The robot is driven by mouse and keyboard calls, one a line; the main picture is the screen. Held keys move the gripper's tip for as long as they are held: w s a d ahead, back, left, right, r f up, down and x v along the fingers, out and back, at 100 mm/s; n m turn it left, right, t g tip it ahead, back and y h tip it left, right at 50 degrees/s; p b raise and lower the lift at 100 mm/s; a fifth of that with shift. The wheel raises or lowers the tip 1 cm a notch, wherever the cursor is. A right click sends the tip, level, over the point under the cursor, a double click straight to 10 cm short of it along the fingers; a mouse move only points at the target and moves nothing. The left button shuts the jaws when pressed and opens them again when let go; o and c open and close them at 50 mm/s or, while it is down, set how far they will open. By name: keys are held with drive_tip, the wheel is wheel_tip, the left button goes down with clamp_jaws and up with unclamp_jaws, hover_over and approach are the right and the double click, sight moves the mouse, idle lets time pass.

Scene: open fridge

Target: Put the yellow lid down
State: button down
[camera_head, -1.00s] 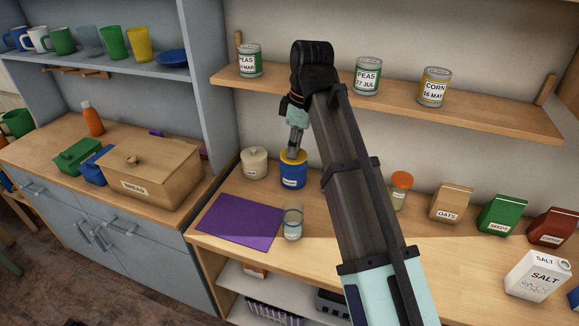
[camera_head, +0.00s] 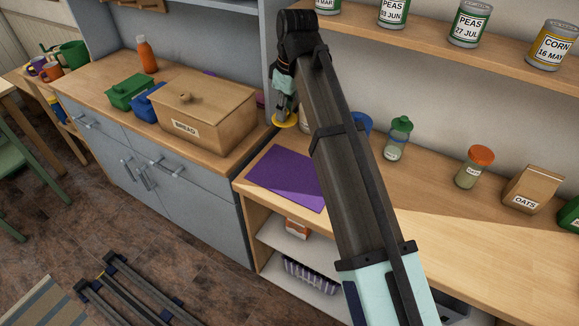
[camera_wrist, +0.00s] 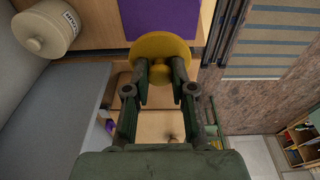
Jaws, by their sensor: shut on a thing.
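My gripper (camera_head: 285,108) is shut on the knob of the yellow lid (camera_head: 285,121). The lid is held in the air near the grey divider panel, beyond the far edge of the purple mat (camera_head: 287,178). In the wrist view the fingers (camera_wrist: 160,72) close around the knob, and the round yellow lid (camera_wrist: 160,47) overlaps the edge of the purple mat (camera_wrist: 160,18). The blue pot (camera_head: 361,123) stands on the counter to the right, mostly hidden behind my arm.
The purple mat's visible part is bare. A cream labelled jar (camera_wrist: 45,27) shows in the wrist view. A green-lidded jar (camera_head: 397,139) and an orange-lidded jar (camera_head: 474,167) stand to the right. The bread box (camera_head: 195,112) is on the left counter, beyond the divider panel (camera_head: 237,60).

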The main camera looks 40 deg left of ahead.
wheel_tip(320, 180, down, 20)
drive_tip(key=p, duration=0.2)
drive_tip(key=shift+s+d+r+p, duration=0.15)
drive_tip(key=shift+r+p, duration=0.1)
drive_tip(key=shift+p, duration=0.15)
drive_tip(key=shift+f, duration=0.1)
drive_tip(key=c, duration=1)
unclamp_jaws()
drive_tip(key=r, duration=0.4)
drive_tip(key=d+r+b, duration=0.1)
drive_tip(key=r, duration=0.7)
drive_tip(key=shift+d+b, duration=0.35)
